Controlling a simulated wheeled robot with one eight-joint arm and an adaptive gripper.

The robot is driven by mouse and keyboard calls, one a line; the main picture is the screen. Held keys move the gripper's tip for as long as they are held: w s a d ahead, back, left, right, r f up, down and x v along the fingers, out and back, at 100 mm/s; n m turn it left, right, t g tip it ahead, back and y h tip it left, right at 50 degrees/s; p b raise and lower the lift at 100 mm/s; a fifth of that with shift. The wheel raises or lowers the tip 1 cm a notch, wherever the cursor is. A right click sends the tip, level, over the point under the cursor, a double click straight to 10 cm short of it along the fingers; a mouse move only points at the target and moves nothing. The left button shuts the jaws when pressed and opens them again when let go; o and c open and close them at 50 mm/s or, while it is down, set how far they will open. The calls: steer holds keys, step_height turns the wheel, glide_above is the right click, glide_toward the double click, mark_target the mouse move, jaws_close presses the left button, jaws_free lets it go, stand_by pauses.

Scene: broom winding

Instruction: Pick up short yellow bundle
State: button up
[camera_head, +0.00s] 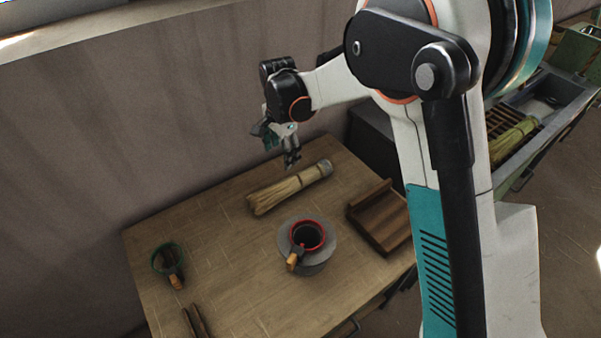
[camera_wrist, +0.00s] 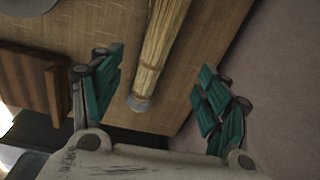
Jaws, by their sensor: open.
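A short yellow bundle (camera_head: 287,188) of straw lies on the wooden table near its back edge, with a grey band at its right end. In the wrist view the bundle (camera_wrist: 161,48) runs from the top edge down to its grey-capped end, lying between my two fingers in the picture. My gripper (camera_wrist: 160,100) is open and empty, with green finger pads on both sides of the bundle's line. In the head view my gripper (camera_head: 289,160) hangs above the table, behind and above the bundle's banded end, apart from it.
A round grey stand (camera_head: 316,262) holds a red-rimmed ring with a wooden handle. A wooden tray (camera_head: 382,215) sits at the table's right. A green ring (camera_head: 167,258) and dark sticks (camera_head: 196,322) lie at the left. The wall is close behind the table.

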mark_target(277, 187)
steer(key=shift+m+g, duration=0.3)
steer(key=shift+m, duration=0.1)
steer(key=a+f, duration=0.1)
steer(key=f, duration=0.3)
steer(key=a+f+b, duration=0.1)
steer(key=f, duration=0.3)
steer(key=f+b, duration=0.1)
steer(key=f, duration=0.3)
steer(key=shift+a, duration=0.4)
steer(key=f+b, duration=0.2)
steer(key=f, duration=0.1)
steer(key=f+b, duration=0.1)
steer(key=f, duration=0.1)
steer(key=shift+d, duration=0.3)
steer(key=c, duration=1.2)
